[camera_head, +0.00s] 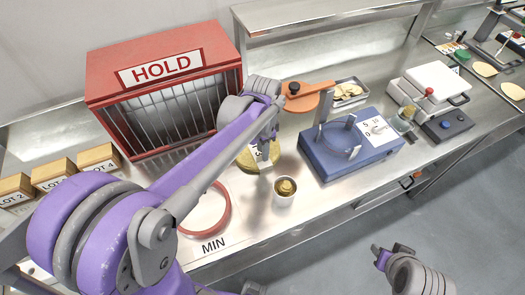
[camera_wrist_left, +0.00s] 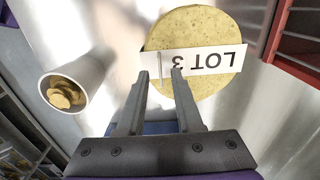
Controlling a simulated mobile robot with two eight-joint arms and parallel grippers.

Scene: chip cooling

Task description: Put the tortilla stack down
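The tortilla stack (camera_head: 246,161) is a round yellow pile with a white band. The wrist view shows the stack (camera_wrist_left: 205,25) from above, its band reading LOT 3, with a thin upright tab on the band. My left gripper (camera_head: 264,160) is over the stack's near right side. In the wrist view its two fingers (camera_wrist_left: 162,76) stand apart on either side of the tab, with a gap visible. Whether the stack rests on the counter or is slightly above it, I cannot tell. My right gripper (camera_head: 391,252) is over the floor at lower right, fingers apart and empty.
A white cup (camera_head: 284,197) with chips stands close right of the stack. A blue device (camera_head: 335,165) is farther right. A red ring (camera_head: 229,212) lies by the MIN marking at left. The red HOLD cabinet (camera_head: 110,75) and LOT boxes (camera_head: 98,155) stand behind and left.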

